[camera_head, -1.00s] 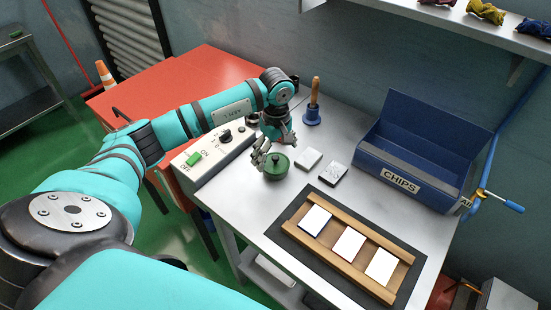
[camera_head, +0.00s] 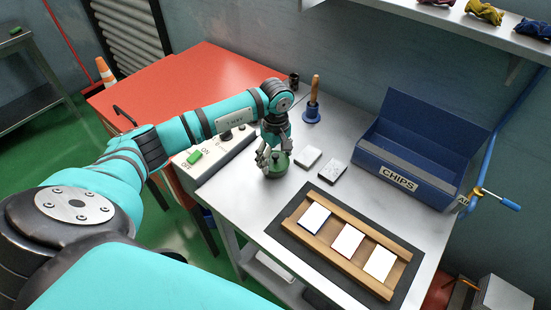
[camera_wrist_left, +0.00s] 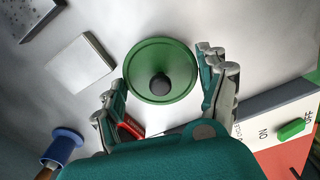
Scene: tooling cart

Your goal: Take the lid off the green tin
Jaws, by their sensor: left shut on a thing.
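The green tin (camera_head: 276,172) stands upright on the grey bench, left of two small tiles. Its round green lid (camera_wrist_left: 142,60) with a black knob (camera_wrist_left: 159,84) fills the middle of the left wrist view, and hides the tin's body there. My left gripper (camera_head: 271,156) is over the tin from above. The lid looks level and seated on the tin. My right gripper is not in view.
Two tiles (camera_head: 308,158) (camera_head: 333,170) lie right of the tin. A wooden rack (camera_head: 322,250) holds white-topped tiles in front. A blue chips bin (camera_head: 405,183) stands right, a wooden-handled blue tool (camera_head: 313,112) behind, and a switch box (camera_head: 215,159) left.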

